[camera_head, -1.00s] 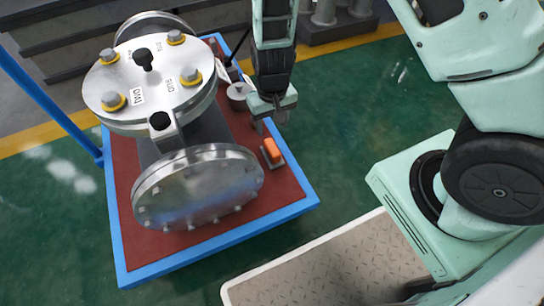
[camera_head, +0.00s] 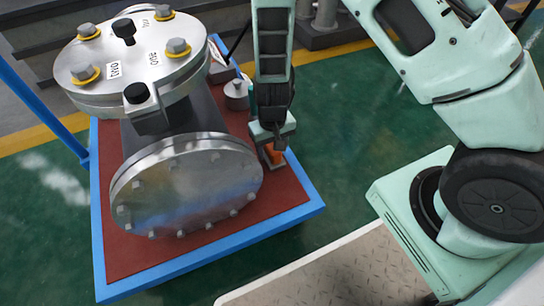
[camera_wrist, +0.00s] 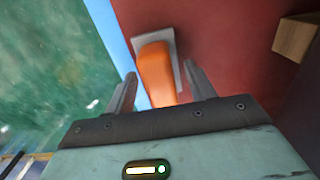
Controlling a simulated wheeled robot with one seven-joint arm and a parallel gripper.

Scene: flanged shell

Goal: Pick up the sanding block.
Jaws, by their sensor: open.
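The sanding block is an orange grip on a grey base. In the wrist view the sanding block (camera_wrist: 156,72) lies ahead on the red mat, with its near end reaching between my fingers. My gripper (camera_wrist: 160,85) is open, with one finger on each side of the orange part; I cannot tell whether either touches it. In the head view my gripper (camera_head: 272,147) hangs over the sanding block (camera_head: 277,157) and covers much of it.
The red mat sits on a blue-edged cart (camera_head: 225,248). A large flanged metal shell (camera_head: 185,185) stands just left of my gripper. A small grey weight-like object (camera_head: 237,95) is behind it. A wooden block (camera_wrist: 295,38) shows at right in the wrist view. Green floor lies to the right.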

